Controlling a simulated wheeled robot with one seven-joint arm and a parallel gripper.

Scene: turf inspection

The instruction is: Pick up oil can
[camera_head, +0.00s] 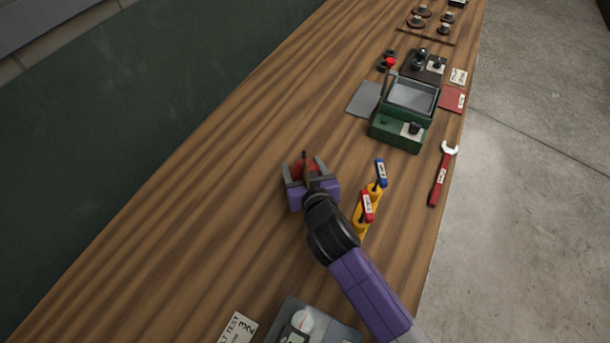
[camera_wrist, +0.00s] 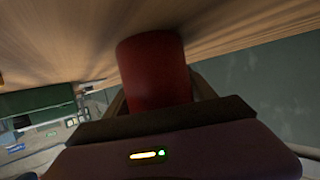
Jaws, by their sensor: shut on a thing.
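The oil can is a small red can with a thin dark spout (camera_head: 305,168). In the head view it sits between the fingers of my gripper (camera_head: 302,174), over the wooden bench. My gripper is shut on it. In the wrist view the red can body (camera_wrist: 154,72) stands large between the dark fingers, with wood grain behind it. My gripper and the picture's angle hide the can's base, so I cannot tell whether it touches the bench.
Two yellow tools with blue and red ends (camera_head: 369,205) lie just right of my gripper. A green machine (camera_head: 398,135) and a red wrench (camera_head: 437,182) are further right. The bench (camera_head: 190,200) is clear to the left.

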